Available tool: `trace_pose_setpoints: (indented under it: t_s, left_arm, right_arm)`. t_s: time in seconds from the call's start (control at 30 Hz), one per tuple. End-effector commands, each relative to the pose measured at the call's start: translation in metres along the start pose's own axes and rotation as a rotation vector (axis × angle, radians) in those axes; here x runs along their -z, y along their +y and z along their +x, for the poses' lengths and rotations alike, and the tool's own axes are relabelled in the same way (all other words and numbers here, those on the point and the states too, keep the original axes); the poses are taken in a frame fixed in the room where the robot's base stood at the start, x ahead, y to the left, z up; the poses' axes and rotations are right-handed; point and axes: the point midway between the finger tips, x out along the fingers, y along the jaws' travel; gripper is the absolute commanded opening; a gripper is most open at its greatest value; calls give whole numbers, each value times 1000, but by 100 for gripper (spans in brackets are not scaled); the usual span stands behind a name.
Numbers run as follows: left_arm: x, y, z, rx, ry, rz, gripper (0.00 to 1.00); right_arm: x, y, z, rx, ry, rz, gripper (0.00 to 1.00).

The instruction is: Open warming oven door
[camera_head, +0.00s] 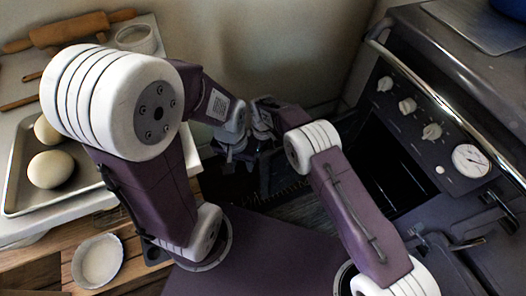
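The dark stove (478,118) stands at the right, with a row of knobs and a round dial on its front panel. Below the panel is a dark recessed opening (398,168) that looks like an oven cavity. I cannot tell for sure which door is the warming oven's. My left gripper (235,156) points down in the middle, left of the stove and apart from the opening. My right gripper (262,122) is close beside it, partly hidden by my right arm. Both fingertips are small and dark, and their opening is unclear. I see nothing held.
A pale counter (22,88) at the left holds a rolling pin (70,30), a white dish (136,39) and a baking tray (12,190) with round dough pieces (51,169). A white bowl (98,261) sits lower left. A metal rail (430,92) runs along the stove front.

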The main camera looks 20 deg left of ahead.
Motion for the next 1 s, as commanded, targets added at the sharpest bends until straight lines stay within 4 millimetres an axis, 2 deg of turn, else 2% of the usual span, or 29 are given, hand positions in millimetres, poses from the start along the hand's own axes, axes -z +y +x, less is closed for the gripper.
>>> trace_pose_setpoints:
  t_s: [0.3,0.33,0.4,1.0]
  left_arm:
    - [0,0,0,0,0,0,36]
    - [0,0,0,0,0,0,36]
    - [0,0,0,0,0,0,36]
    - [0,0,1,0,0,0,36]
  right_arm:
    - [1,0,1,1,3,-1,0]
    - [1,0,0,1,3,-1,26]
    - [1,0,0,1,3,-1,39]
    - [0,0,0,-1,2,0,39]
